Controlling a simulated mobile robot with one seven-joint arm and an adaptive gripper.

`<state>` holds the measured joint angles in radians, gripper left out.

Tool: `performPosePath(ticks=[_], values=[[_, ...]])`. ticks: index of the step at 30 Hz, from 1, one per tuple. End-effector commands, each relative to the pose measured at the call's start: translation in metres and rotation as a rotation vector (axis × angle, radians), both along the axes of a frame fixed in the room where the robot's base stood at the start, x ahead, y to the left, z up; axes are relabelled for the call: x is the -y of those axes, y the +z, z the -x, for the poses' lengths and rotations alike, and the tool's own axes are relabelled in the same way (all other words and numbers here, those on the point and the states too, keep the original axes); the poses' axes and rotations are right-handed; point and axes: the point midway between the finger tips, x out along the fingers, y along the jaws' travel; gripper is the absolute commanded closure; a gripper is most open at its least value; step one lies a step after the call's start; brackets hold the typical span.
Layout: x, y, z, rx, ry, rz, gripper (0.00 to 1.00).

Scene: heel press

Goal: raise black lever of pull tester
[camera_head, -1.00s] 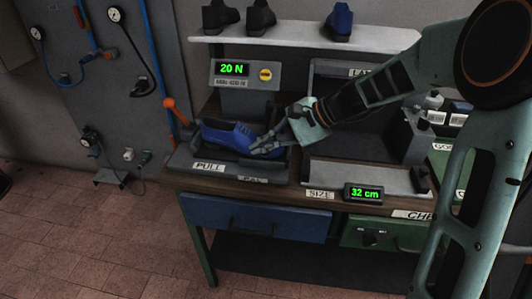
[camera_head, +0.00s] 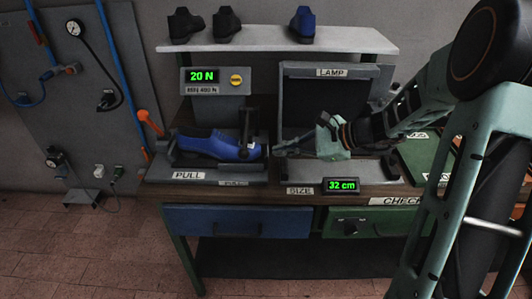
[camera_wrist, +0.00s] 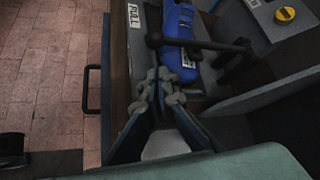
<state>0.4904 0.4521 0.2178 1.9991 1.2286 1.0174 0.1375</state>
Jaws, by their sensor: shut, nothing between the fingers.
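The pull tester (camera_head: 215,82) shows 20 N and carries a blue shoe (camera_head: 207,146) on its PULL bed. A black lever (camera_head: 246,128) stands by the shoe's toe. In the wrist view the black lever (camera_wrist: 198,43) is a bar with a round knob, crossing over the blue shoe (camera_wrist: 180,58); its exact angle is hard to tell. My gripper (camera_head: 280,148) is just right of the toe and the lever, apparently apart from them. In the wrist view its fingers (camera_wrist: 157,92) are shut and empty, below the lever's knob.
An orange-knobbed lever (camera_head: 148,122) stands at the tester's left. The LAMP unit (camera_head: 335,72) is behind my gripper, with a 32 cm SIZE display (camera_head: 341,185) in front. A shelf (camera_head: 280,45) with several shoes hangs above. A drawer handle (camera_wrist: 90,90) projects at the bench front.

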Motion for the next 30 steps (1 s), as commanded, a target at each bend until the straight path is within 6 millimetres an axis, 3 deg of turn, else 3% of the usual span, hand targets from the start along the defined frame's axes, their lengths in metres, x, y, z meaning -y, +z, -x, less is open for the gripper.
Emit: performPosePath(ticks=[15,30], values=[[-0.066,-0.042,-0.029,-0.002,0.003,0.000,1.00],[-0.073,-0.047,-0.034,0.000,0.001,0.001,1.00]])
